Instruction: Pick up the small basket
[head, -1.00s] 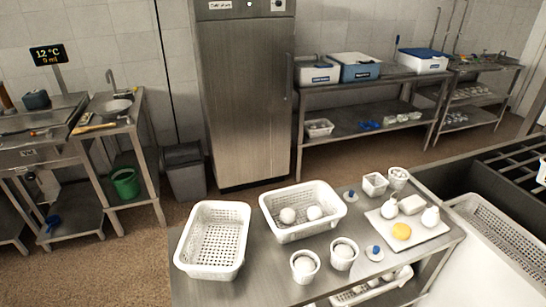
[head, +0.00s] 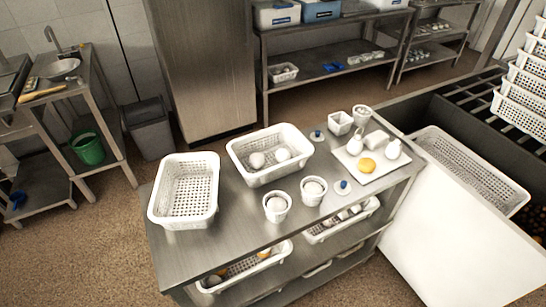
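A small square white perforated basket (head: 340,123) stands at the back right of the steel table (head: 240,222) in the head view. A small round white perforated cup (head: 362,114) stands beside it on the right. Two more small white cups, a left one (head: 276,208) and a right one (head: 312,191), stand nearer the front and hold white rounded pieces. Two larger baskets also stand on the table: an empty one (head: 184,190) at left and one with two white balls (head: 270,155) in the middle. Neither of my grippers is in view.
Small blue-knobbed items (head: 343,187) lie nearby. Filled baskets (head: 245,267) sit on the lower shelf. A white chest with a basket (head: 470,170) borders the right. Floor at front left is clear.

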